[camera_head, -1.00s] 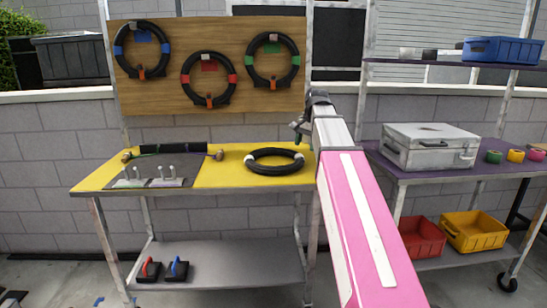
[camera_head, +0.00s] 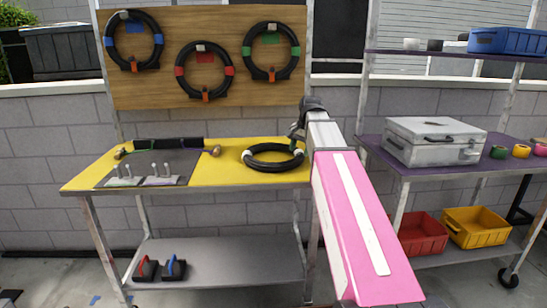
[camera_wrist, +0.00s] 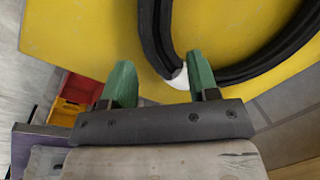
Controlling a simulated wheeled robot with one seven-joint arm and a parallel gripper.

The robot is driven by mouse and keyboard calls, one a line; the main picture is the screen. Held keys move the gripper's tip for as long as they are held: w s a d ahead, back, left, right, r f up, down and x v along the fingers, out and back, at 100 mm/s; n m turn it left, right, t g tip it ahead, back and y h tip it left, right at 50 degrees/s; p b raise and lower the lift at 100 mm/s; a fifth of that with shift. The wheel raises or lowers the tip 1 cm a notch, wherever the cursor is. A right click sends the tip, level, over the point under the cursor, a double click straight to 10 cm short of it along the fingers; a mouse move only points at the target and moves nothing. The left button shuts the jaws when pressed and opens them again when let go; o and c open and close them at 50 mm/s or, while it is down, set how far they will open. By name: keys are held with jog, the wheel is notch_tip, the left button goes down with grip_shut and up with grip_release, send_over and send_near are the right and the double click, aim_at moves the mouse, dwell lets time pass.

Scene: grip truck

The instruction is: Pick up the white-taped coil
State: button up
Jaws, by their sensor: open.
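The white-taped coil (camera_head: 272,167) is a black ring with white tape bands, lying flat on the right part of the yellow bench top (camera_head: 225,173). My gripper (camera_head: 298,133) is over the coil's right side, close to a white band. In the wrist view, my gripper (camera_wrist: 162,78) has its two green fingers spread wide. The coil (camera_wrist: 240,68) runs beyond the fingertips, and its white band (camera_wrist: 180,78) shows by the right finger, between the two. I cannot tell whether that finger touches it.
Coils with blue (camera_head: 133,41), red (camera_head: 205,72) and green (camera_head: 271,51) tape hang on a wooden board above the bench. A dark mat with tools lies on the bench's left. On the right, a shelf (camera_head: 375,147) carries a silver case (camera_head: 434,142).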

aim_at(297, 156)
jog(key=f, duration=0.3)
jog(key=a+f, duration=0.1)
jog(key=shift+w+f, duration=0.25)
jog(key=shift+f, duration=0.1)
grip_shut()
jog(key=shift+r, duration=0.1)
